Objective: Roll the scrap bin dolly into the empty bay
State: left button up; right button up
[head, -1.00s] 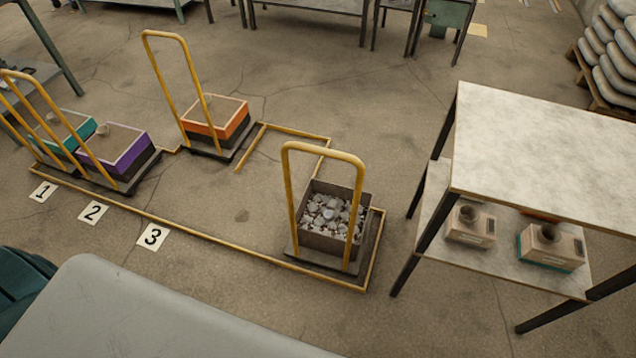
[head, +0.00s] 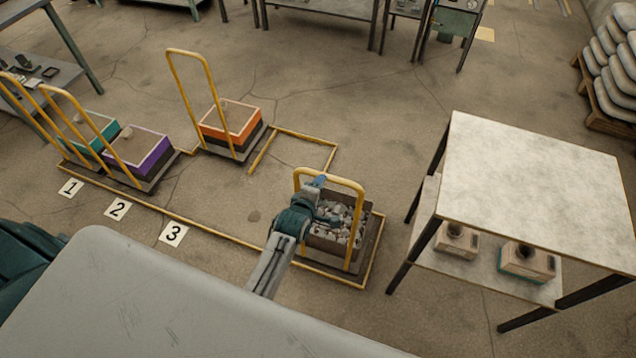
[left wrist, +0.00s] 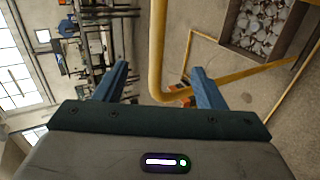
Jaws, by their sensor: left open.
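The scrap bin dolly (head: 374,262) stands at the right end of the yellow floor rail. Its dark bin (head: 330,243) holds grey scrap pieces, which also show in the left wrist view (left wrist: 260,22). Its yellow push handle (head: 345,182) stands upright. My left gripper (head: 318,183) is at the handle's top bar, open. In the left wrist view, the handle bar (left wrist: 157,45) lies between the open fingers (left wrist: 160,70); contact is not clear. The bare bay beside the number 3 sign (head: 173,234) is empty. My right gripper is not in view.
Teal (head: 92,138) and purple (head: 140,155) bin dollies stand by signs 1 and 2. An orange bin dolly (head: 232,125) stands behind the bay. The yellow rail (head: 215,232) runs along the front. A shelf table (head: 535,190) stands close to the right of the scrap dolly.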

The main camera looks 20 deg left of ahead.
aim_at(328, 176)
pick_arm(q)
jog(key=b+x, duration=0.8)
jog(key=x, duration=0.1)
jog(key=shift+r, duration=0.1)
jog(key=shift+w+b, duration=0.4)
jog(key=shift+w, duration=0.15)
grip_shut()
